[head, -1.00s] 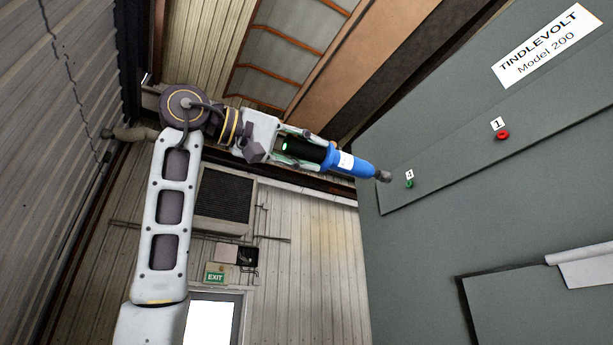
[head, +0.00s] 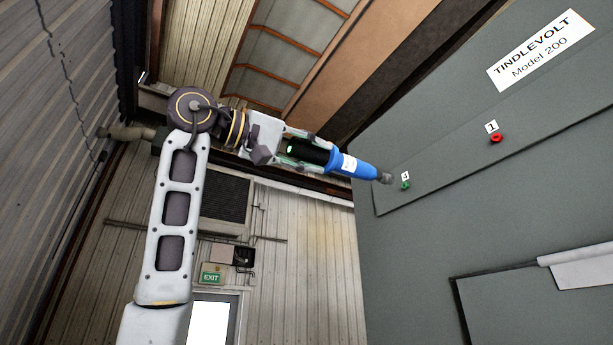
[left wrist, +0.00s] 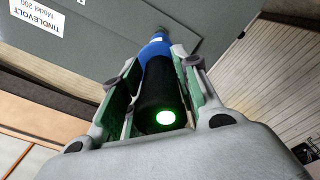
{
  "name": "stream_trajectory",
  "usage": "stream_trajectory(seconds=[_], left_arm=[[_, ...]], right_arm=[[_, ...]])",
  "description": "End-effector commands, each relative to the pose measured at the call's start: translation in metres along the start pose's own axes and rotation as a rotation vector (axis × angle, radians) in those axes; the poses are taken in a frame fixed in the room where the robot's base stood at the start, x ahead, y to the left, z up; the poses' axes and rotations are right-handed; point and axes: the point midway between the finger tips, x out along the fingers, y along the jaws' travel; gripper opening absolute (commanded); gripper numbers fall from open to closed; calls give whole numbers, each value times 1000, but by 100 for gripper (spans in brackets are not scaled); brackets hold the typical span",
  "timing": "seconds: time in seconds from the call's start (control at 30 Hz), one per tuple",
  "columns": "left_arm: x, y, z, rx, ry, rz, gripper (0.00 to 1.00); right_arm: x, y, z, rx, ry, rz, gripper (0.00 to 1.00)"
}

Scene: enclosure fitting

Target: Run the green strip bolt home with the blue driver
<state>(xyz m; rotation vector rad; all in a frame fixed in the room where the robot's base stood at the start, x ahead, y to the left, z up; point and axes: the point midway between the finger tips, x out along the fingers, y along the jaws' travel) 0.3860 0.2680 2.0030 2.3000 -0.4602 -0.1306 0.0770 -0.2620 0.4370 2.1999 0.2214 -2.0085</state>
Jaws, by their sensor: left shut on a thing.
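The blue driver (head: 345,164) has a black grip with a green light at its rear end. My left gripper (head: 318,152) is shut on its black part. The driver's grey nose points right, at the cabinet, and ends just left of the green strip bolt (head: 405,185). I cannot tell whether the nose touches the bolt. In the left wrist view the driver (left wrist: 160,80) lies between the two fingers, its blue body pointing at the cabinet; the bolt is hidden there. My right gripper is not in view.
The grey cabinet (head: 440,240) fills the right side. It carries a long strip (head: 450,165) with a red bolt (head: 495,138) tagged 1, and a TINDLEVOLT Model 200 label (head: 540,50). A recessed panel with a pale roll (head: 580,262) is at lower right.

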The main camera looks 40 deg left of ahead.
Motion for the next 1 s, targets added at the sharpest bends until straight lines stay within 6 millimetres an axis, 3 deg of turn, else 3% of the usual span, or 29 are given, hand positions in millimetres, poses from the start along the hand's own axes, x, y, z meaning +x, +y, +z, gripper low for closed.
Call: stream_trajectory(seconds=[1.0], left_arm=[[41,0,0,0,4,4,0]], right_arm=[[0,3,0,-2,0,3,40]])
